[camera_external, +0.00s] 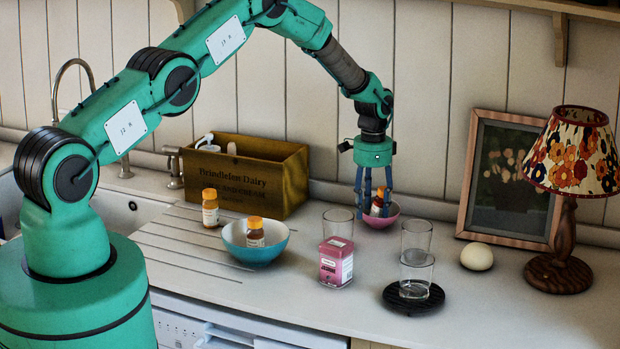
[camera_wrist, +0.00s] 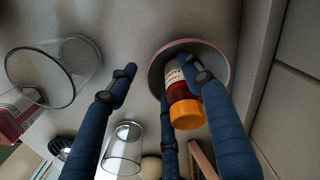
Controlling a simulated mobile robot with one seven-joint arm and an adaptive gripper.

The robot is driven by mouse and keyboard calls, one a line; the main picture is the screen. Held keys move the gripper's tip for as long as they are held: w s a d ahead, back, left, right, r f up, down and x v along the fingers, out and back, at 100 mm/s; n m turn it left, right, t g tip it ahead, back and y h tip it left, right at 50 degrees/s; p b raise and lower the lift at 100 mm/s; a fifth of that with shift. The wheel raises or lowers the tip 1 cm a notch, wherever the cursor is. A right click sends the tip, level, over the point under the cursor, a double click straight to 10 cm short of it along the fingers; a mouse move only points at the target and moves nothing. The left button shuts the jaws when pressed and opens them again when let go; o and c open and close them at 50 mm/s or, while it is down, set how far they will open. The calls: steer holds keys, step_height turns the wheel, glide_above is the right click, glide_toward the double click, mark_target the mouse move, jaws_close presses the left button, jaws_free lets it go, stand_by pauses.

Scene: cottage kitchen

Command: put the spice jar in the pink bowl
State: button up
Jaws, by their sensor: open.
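A small red-brown jar with an orange cap and pale label (camera_wrist: 187,112) stands tilted in the pink bowl (camera_wrist: 152,78). In the external view the jar (camera_external: 378,205) shows partly behind my fingers, inside the pink bowl (camera_external: 386,220) near the back wall. My gripper (camera_external: 374,208) points down over the bowl, its blue fingers spread on either side of the jar. In the wrist view my gripper (camera_wrist: 158,68) is open, with a visible gap between the left finger and the jar. Contact on the right side is hard to tell.
A similar jar (camera_external: 210,209) stands on the counter and another (camera_external: 255,233) in the blue bowl (camera_external: 238,250). A pink-labelled container (camera_external: 336,268), clear glasses (camera_external: 416,238), a black coaster (camera_external: 412,299), an egg (camera_external: 476,257), a picture frame (camera_external: 468,205) and a lamp (camera_external: 563,272) stand nearby.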

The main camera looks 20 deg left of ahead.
steer(key=shift+r+p, duration=0.35)
steer(key=shift+r, duration=0.5)
step_height(320, 180, up, 11)
steer(key=b, duration=0.2)
steer(key=shift+r, duration=0.2)
stand_by(0.4)
